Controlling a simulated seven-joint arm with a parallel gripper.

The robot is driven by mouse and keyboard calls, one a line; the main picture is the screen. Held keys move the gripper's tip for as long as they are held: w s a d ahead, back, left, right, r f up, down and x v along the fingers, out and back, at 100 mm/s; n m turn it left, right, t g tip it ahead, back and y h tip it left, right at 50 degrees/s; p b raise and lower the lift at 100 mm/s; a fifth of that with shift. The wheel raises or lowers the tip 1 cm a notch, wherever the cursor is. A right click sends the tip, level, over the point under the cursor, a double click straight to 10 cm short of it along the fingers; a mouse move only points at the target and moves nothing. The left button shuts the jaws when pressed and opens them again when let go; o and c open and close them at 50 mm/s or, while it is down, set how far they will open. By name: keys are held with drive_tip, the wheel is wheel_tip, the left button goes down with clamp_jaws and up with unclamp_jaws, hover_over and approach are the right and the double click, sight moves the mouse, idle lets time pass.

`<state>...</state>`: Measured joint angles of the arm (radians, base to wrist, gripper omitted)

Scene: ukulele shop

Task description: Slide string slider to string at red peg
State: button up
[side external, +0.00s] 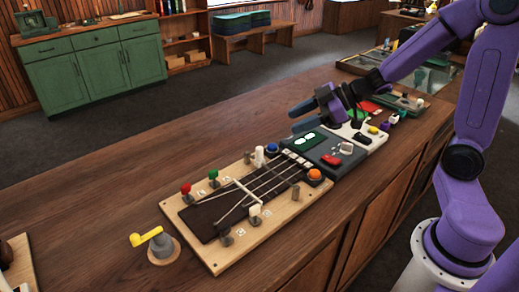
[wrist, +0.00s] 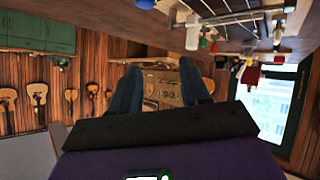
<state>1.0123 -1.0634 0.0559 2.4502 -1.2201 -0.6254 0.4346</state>
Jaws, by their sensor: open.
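A pale wooden board (side external: 205,234) on the counter bears a dark fretboard with several strings. A red peg (side external: 186,189) stands at its left corner, with a green peg (side external: 213,175) beside it. A pale bar (side external: 247,189) lies slantwise across the strings near the middle; it looks like the string slider, but I cannot be sure. I cannot tell which string it is at. My gripper (side external: 300,117) is open and empty, in the air beyond the board's right end, above the grey device.
White, blue (side external: 272,148) and orange (side external: 314,175) knobs rise from the board. A dark grey device (side external: 328,158) adjoins its right end, with more devices beyond. A yellow-handled crank (side external: 147,237) stands left of the board. The counter behind the board is clear.

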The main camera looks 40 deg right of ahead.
drive_tip(key=s+d+g+y, duration=0.2)
drive_tip(key=s+d+y, duration=0.1)
drive_tip(key=y, duration=0.1)
approach(260, 149)
drive_tip(key=shift+n, duration=0.3)
drive_tip(key=x, duration=1)
drive_tip(key=shift+w+d+f, duration=0.1)
drive_tip(key=shift+w+f, duration=0.1)
drive_tip(key=shift+f, duration=0.05)
